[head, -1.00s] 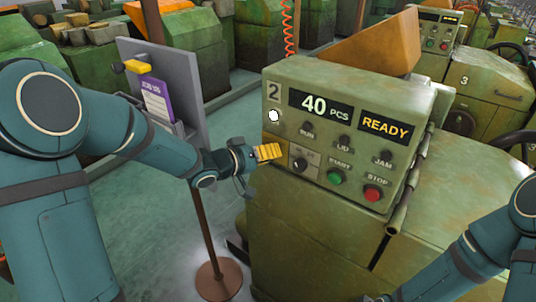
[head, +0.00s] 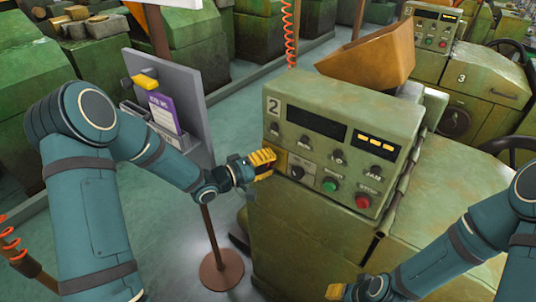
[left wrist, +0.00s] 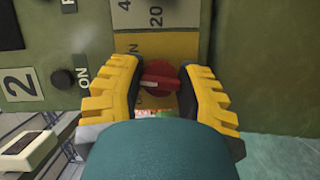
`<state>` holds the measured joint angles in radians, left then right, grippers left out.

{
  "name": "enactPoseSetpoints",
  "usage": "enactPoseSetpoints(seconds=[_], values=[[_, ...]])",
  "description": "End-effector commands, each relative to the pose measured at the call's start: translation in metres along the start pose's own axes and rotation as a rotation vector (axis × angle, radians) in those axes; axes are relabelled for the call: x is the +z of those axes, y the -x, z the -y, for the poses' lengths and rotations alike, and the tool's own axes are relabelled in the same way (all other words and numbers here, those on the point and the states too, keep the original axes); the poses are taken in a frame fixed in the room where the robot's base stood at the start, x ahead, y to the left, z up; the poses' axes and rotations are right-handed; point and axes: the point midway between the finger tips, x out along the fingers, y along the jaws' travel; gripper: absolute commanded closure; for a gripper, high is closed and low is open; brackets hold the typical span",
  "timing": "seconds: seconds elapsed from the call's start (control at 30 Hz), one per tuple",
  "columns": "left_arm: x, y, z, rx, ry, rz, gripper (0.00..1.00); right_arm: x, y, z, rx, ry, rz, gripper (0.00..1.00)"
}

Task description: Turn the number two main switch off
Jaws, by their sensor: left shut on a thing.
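The number two machine's control box (head: 340,150) stands in the middle of the head view, with a "2" plate at its upper left. Its wide display (head: 309,119) is dark, and the smaller one (head: 380,143) shows orange dashes. The switch is hidden in the head view. My right gripper (head: 335,291) shows only partly at the bottom edge.
Front buttons, green (head: 329,184) and red (head: 363,201), sit right of my left gripper. A grey board (head: 180,80) with a purple card (head: 163,112) stands on a post to the left. Machine three (head: 480,85) is behind right. Green floor lies left of the box.

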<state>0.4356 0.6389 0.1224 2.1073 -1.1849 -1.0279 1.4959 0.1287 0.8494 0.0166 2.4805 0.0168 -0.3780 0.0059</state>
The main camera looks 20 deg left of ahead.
Motion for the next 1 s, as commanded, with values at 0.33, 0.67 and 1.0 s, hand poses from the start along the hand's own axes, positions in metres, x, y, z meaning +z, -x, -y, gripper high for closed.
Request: enactPoseSetpoints(seconds=[0.33, 0.67, 1.0], values=[[-0.001, 0.0, -0.001, 0.129, 0.307, -0.002, 1.0, -0.002, 0.018, 0.006, -0.004, 0.0, 0.002, 0.53], [0.0, 0.0, 0.0, 0.246, 0.588, -0.001, 1.0, -0.001, 0.018, 0.006, -0.005, 0.0, 0.002, 0.53], [0.0, 0.0, 0.0, 0.336, 0.801, 0.001, 1.0, -0.001, 0.014, 0.004, -0.003, 0.0, 0.002, 0.53]])
